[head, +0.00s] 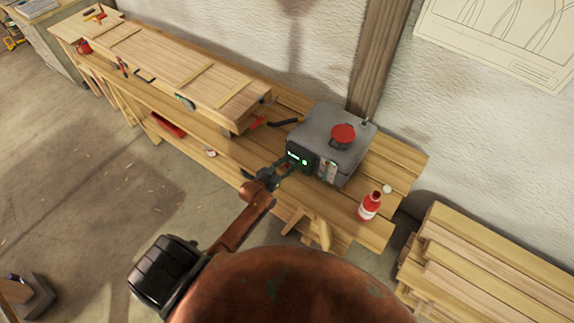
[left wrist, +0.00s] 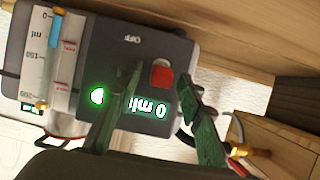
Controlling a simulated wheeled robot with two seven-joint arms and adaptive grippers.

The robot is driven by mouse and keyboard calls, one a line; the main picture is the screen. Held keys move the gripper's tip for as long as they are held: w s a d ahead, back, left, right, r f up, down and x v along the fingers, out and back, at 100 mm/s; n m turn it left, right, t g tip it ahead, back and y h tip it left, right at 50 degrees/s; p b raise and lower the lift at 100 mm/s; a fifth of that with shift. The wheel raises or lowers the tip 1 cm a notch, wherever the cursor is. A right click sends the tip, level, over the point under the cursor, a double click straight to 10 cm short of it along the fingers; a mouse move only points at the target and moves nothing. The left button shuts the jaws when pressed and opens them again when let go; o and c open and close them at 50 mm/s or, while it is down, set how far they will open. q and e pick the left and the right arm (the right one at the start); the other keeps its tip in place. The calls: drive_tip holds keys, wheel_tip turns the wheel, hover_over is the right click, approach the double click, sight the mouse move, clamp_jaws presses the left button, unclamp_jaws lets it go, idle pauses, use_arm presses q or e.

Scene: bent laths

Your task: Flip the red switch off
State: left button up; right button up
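The red switch (left wrist: 162,76) sits on the dark front panel (left wrist: 140,55) of a grey steam box (head: 330,125) on the workbench. The panel shows upside down in the left wrist view, with "OFF" lettering by the switch. A green display reading 0 min and a round green light are lit. I cannot tell which way the switch is tipped. My left gripper (head: 283,170) is in front of the panel. In the left wrist view its green fingers (left wrist: 157,78) are apart, one on each side of the switch, with nothing between them. Contact cannot be told. My right gripper is not in view.
A red bottle (head: 369,207) stands on the bench right of the box. A level gauge (left wrist: 52,60) is beside the panel. A red knob (head: 343,132) tops the box. Stacked boards (head: 490,270) lie at the right. Tools and laths lie along the bench at the left.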

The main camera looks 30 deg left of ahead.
use_arm(q)
drive_tip(key=shift+c, duration=0.4)
clamp_jaws()
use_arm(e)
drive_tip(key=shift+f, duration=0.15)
